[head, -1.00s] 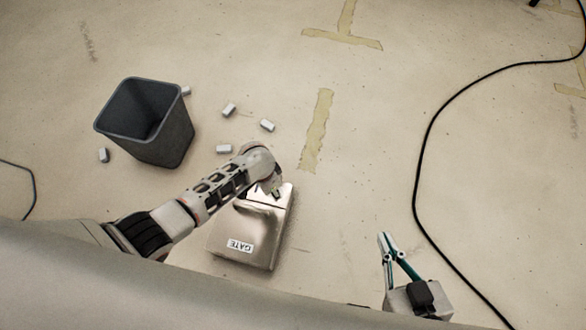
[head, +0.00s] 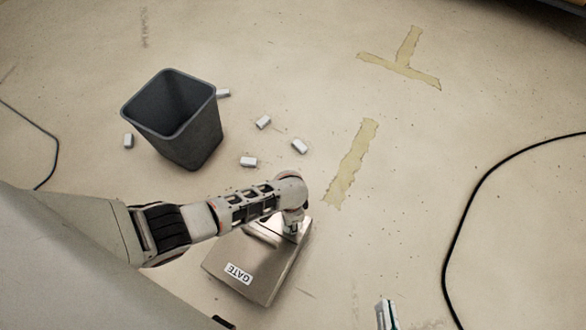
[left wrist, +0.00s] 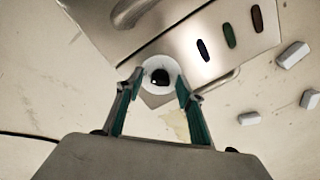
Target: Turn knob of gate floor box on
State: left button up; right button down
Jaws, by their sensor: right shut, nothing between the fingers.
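The GATE floor box (head: 275,264) is a metal case on the floor, below the middle of the head view. My left arm reaches over its far end and hides the knob there. In the left wrist view, the dark round knob (left wrist: 160,77) sits on a white disc on the box (left wrist: 178,45). My left gripper (left wrist: 157,84) is open, with one fingertip on each side of the knob in the picture; I cannot tell whether they touch it. My right gripper (head: 386,313) is shut and empty, cut off by the bottom edge of the head view.
A dark grey bin (head: 190,142) stands beyond my left arm, with several small white blocks (head: 300,146) scattered around it. A black cable (head: 470,212) curves along the floor at the right. Yellow tape strips (head: 352,165) mark the floor.

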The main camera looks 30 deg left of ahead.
pick_arm(q)
jog(key=shift+w, duration=0.1)
grip_shut()
jog(key=shift+r+m, duration=0.1)
jog(key=shift+m, duration=0.2)
jog(key=m, duration=0.2)
jog(key=shift+m+p, duration=0.3)
jog(key=shift+p, duration=0.05)
jog(key=m, duration=0.3)
jog(key=shift+m, duration=0.4)
jog(key=m, duration=1)
jog(key=shift+m, duration=0.4)
pick_arm(e)
jog(key=shift+w+d+r+n, duration=0.1)
jog(key=shift+d+n, duration=0.3)
jog(key=shift+d, duration=0.05)
